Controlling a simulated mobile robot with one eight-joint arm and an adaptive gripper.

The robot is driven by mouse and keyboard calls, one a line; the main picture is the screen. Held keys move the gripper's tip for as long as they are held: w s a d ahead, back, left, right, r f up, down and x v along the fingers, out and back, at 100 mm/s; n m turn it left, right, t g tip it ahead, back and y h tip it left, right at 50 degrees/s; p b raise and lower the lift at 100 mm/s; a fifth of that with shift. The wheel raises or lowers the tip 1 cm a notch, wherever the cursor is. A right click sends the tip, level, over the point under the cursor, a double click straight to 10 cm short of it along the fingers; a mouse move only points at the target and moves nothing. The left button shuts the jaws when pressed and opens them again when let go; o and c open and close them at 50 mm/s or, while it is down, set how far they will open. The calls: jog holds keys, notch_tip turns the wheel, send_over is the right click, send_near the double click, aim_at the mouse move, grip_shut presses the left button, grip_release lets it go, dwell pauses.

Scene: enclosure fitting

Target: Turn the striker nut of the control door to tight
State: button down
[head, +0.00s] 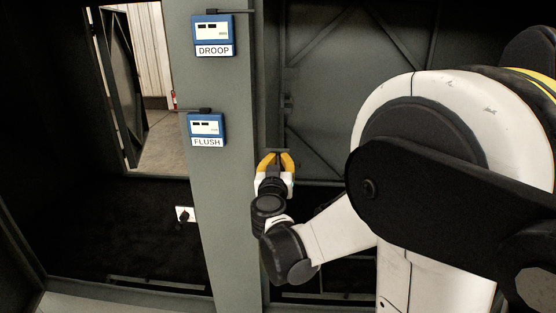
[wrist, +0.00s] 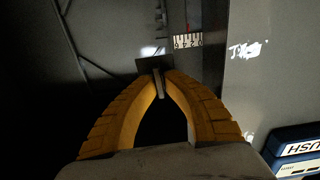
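My gripper (head: 275,158) has two orange fingers and is at the right edge of the grey post in the head view. In the wrist view the fingertips (wrist: 160,77) come together on a thin grey tab (wrist: 158,86), which stands between them below a small dark plate (wrist: 152,65). The tab and plate look like part of the striker, but the nut's shape is mostly hidden by the fingers. A white scale (wrist: 188,41) with black figures and a red mark is just beyond, to the right of the fingertips.
On the grey post (head: 227,200) are two blue gauges, labelled DROOP (head: 213,36) and FLUSH (head: 207,129). A white plate with a black knob (head: 184,214) sits lower on the post's left side. A braced dark panel (head: 330,105) is behind my gripper. A doorway (head: 155,110) opens at left.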

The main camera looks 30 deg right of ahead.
jog(key=shift+m+b, duration=0.35)
jog(key=shift+m, duration=0.05)
jog(key=c, duration=1.6)
grip_release()
jog(key=shift+d, duration=0.1)
jog(key=v, duration=1.2)
